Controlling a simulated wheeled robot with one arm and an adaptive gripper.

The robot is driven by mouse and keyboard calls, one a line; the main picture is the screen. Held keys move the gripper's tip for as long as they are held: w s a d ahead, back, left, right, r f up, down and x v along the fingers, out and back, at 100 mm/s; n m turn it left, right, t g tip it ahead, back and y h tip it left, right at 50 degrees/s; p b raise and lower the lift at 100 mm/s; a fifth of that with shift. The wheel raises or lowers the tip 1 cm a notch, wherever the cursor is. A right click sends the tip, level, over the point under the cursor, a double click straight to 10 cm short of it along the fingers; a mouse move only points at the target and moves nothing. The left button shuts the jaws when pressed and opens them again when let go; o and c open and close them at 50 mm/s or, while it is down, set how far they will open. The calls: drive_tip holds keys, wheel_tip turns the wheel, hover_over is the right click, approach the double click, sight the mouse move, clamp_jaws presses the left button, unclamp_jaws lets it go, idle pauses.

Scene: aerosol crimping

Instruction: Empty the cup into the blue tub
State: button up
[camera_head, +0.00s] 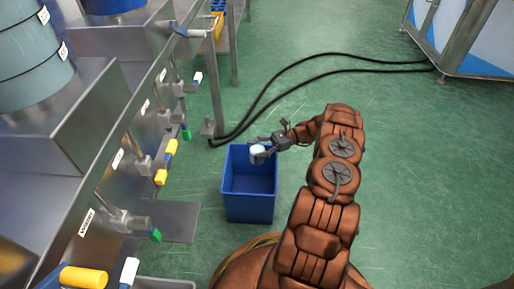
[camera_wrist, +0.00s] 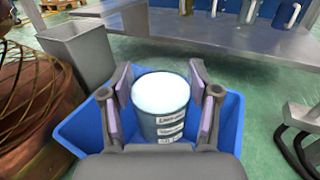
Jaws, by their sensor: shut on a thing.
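The cup (camera_wrist: 163,108) is a grey-blue cylinder with white labels on its side and a pale, whitish top or content. My gripper (camera_wrist: 160,92) is shut on it, with a finger on each side. In the head view my gripper (camera_head: 262,147) holds the cup (camera_head: 257,149) over the back part of the blue tub (camera_head: 249,208), which stands on the floor. In the wrist view the blue tub (camera_wrist: 232,130) shows behind and on both sides of the cup. The cup looks roughly upright in the wrist view. Most of the tub's inside is hidden there.
A metal bench with valves (camera_head: 150,160) runs along the left. A grey bin (camera_wrist: 80,50) stands beside the tub. Black hoses (camera_head: 300,70) lie on the green floor behind the tub. Open floor (camera_head: 440,160) lies to the right.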

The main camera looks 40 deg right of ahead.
drive_tip(key=shift+r+h+p, duration=0.35)
drive_tip(key=shift+h+p, duration=0.15)
drive_tip(key=shift+p, duration=0.45)
drive_tip(key=shift+r+n+p, duration=0.15)
drive_tip(key=shift+n+p, duration=0.15)
drive_tip(key=shift+p, duration=0.35)
drive_tip(key=shift+g+h+p, duration=0.3)
drive_tip(key=shift+h+p, duration=0.1)
drive_tip(key=shift+r+h+p, duration=0.15)
drive_tip(key=shift+h+p, duration=0.2)
drive_tip(key=shift+h, duration=0.25)
drive_tip(key=shift+d+f+n+h, duration=0.1)
drive_tip(key=shift+f+n+h, duration=0.15)
drive_tip(key=shift+h, duration=0.55)
drive_tip(key=shift+f+n+h+b, duration=0.1)
drive_tip(key=shift+n+h+b, duration=0.25)
drive_tip(key=shift+h+b, duration=1.05)
drive_tip(key=shift+f+h+b, duration=0.1)
drive_tip(key=shift+h+b, duration=0.2)
drive_tip(key=shift+b, duration=0.4)
drive_tip(key=shift+a+f+n+g+h+b, duration=0.2)
drive_tip(key=shift+h+b, duration=0.4)
drive_tip(key=shift+b, duration=0.55)
drive_tip(key=shift+a+f+n+g+h+b, duration=0.1)
drive_tip(key=shift+a+h+b, duration=0.1)
drive_tip(key=shift+h+b, duration=0.7)
